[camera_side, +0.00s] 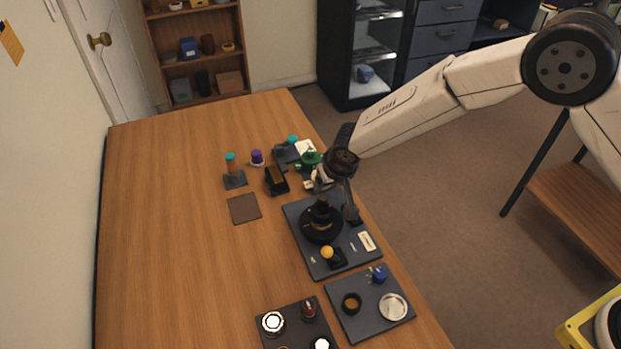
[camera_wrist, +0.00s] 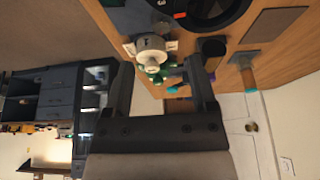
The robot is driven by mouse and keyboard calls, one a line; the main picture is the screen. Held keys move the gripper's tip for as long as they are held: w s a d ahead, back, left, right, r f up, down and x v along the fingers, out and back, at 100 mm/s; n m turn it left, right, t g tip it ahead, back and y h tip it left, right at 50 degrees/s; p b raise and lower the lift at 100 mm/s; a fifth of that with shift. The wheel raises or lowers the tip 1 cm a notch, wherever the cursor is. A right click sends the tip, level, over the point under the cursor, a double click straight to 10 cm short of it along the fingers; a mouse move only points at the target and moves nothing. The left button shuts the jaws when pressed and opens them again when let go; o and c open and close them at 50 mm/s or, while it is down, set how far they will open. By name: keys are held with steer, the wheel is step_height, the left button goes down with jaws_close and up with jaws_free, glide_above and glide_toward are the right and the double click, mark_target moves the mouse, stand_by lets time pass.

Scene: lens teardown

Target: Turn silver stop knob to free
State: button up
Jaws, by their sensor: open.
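The silver stop knob (camera_wrist: 150,48) is a pale round knob with a dark mark in the wrist view, above the gap between my fingertips. In the side view a small pale part (camera_side: 321,177), probably the same knob, shows beside my wrist at the back of a dark plate (camera_side: 325,268). My gripper (camera_wrist: 161,78) is open, with a dark finger on each side and nothing seen held between them. It also shows in the side view (camera_side: 350,203), over the right part of the plate. The fingers look apart from the knob; the exact depth is unclear.
A black ring-shaped lens part (camera_side: 320,226) and an orange ball (camera_side: 327,252) are on the plate. A second dark tray (camera_side: 372,325) is in front. A teal-topped post (camera_side: 231,165), a black box (camera_side: 276,180) and green parts (camera_side: 309,159) stand behind. The table's left is clear.

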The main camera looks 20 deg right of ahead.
mark_target(322, 197)
steer(key=m, duration=0.1)
steer(key=w+m+g, duration=0.1)
steer(key=m, duration=0.1)
steer(key=w+m, duration=0.1)
steer(key=m, duration=0.1)
steer(key=shift+w+d+f+g+h, duration=0.2)
steer(key=shift+w+d+g+h, duration=0.05)
steer(key=shift+d+g+h, duration=0.05)
steer(key=m, duration=0.1)
steer(key=m+g, duration=0.1)
steer(key=m, duration=0.1)
steer(key=shift+w+a+m, duration=0.1)
steer(key=shift+w+m, duration=0.2)
steer(key=m, duration=0.1)
steer(key=m+g, duration=0.1)
steer(key=shift+w+a+r+m+g, duration=0.1)
steer(key=shift+a+r+m+g, duration=0.15)
steer(key=shift+a+m+g, duration=0.15)
steer(key=shift+f, duration=0.1)
steer(key=shift+f, duration=3.8)
jaws_close()
